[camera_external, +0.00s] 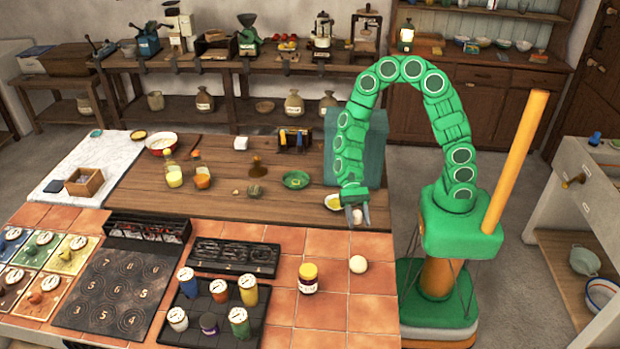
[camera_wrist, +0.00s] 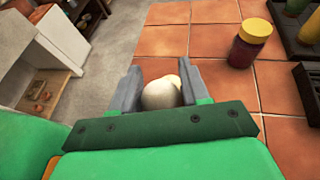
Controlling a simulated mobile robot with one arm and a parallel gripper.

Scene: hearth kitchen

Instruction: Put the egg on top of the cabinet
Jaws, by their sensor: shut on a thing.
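My gripper (camera_external: 356,212) is shut on a pale, whitish egg (camera_wrist: 160,95), held between its two grey fingers in the wrist view (camera_wrist: 158,90). In the external view the gripper points down above the counter's right edge, and the egg (camera_external: 357,216) shows only as a small pale patch. A wooden cabinet (camera_external: 478,100) stands against the back wall at right, with a lantern (camera_external: 406,36) on its top at left. A teal box-like piece (camera_external: 370,135) stands behind my arm at the counter's right end; I cannot tell what it is.
A pale round thing (camera_external: 358,264) lies on the tiles below my gripper, beside a yellow-lidded jar (camera_external: 308,278). An orange post (camera_external: 520,150) rises by my base. Tiles at front right are mostly clear.

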